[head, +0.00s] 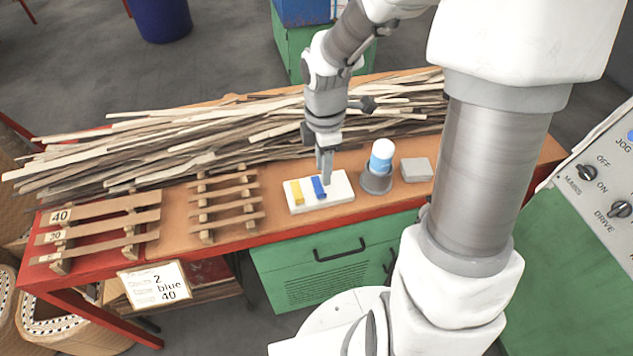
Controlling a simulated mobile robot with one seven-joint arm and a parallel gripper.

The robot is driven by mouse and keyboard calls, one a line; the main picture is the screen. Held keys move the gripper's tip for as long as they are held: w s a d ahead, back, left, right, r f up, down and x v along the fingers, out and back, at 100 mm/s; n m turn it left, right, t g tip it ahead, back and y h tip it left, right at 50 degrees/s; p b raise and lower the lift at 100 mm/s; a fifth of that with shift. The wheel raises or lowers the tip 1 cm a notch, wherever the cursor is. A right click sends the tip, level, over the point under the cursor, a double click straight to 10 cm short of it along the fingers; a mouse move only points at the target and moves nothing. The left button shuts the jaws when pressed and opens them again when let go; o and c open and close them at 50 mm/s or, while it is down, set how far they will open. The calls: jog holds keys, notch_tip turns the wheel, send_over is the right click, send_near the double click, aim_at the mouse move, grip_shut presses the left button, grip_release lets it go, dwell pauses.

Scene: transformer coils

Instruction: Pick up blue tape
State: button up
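A small blue strip, which looks like the blue tape (318,188), lies on a white block (337,195) on the workbench, to the right of a similar yellow strip (297,193). My gripper (325,178) points down at the block, with its fingers right by the blue strip. The fingers overlap in this view, so I cannot tell whether they are open or shut, or whether they touch the strip.
A grey cup with a blue and white cylinder (381,160) and a grey block (416,169) stand right of the white block. Long wooden strips (230,130) pile up behind. Wooden racks (226,205) stand left. A sign (155,287) reads "2 blue 40".

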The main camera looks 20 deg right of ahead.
aim_at(324, 191)
jog(key=f+b, duration=0.1)
jog(key=f, duration=0.5)
jog(key=f+b, duration=0.1)
jog(key=f, duration=0.2)
jog(key=shift+w+d+f+b, duration=0.15)
jog(key=shift+w+d+b, duration=0.05)
jog(key=shift+w+b, duration=0.1)
grip_shut()
